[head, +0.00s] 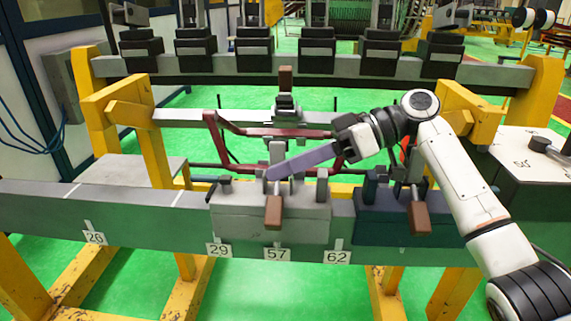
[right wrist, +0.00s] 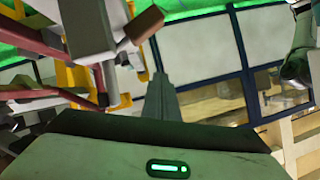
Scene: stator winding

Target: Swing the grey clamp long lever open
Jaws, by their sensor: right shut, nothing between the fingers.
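The grey clamp (head: 235,222) sits on the beam. A lever with a brown grip (head: 273,212) hangs down at its front. Another brown-tipped upright piece (head: 286,78) stands behind it; I cannot tell which clamp it belongs to. My right gripper (head: 269,173) comes in from the right, shut and empty, its long fingers pointing left. Its tips are over the grey clamp, by the upright metal part above the front grip; I cannot tell whether they touch. In the right wrist view, the shut fingers (right wrist: 160,95) show beside a brown grip (right wrist: 144,23). My left gripper is out of view.
A dark blue clamp (head: 375,228) with a brown-gripped lever (head: 420,217) stands to the right. A dark red coil (head: 235,130) spans behind the grey clamp. Yellow supports (head: 112,105) flank the rear rail. The beam's left part (head: 110,215) is clear.

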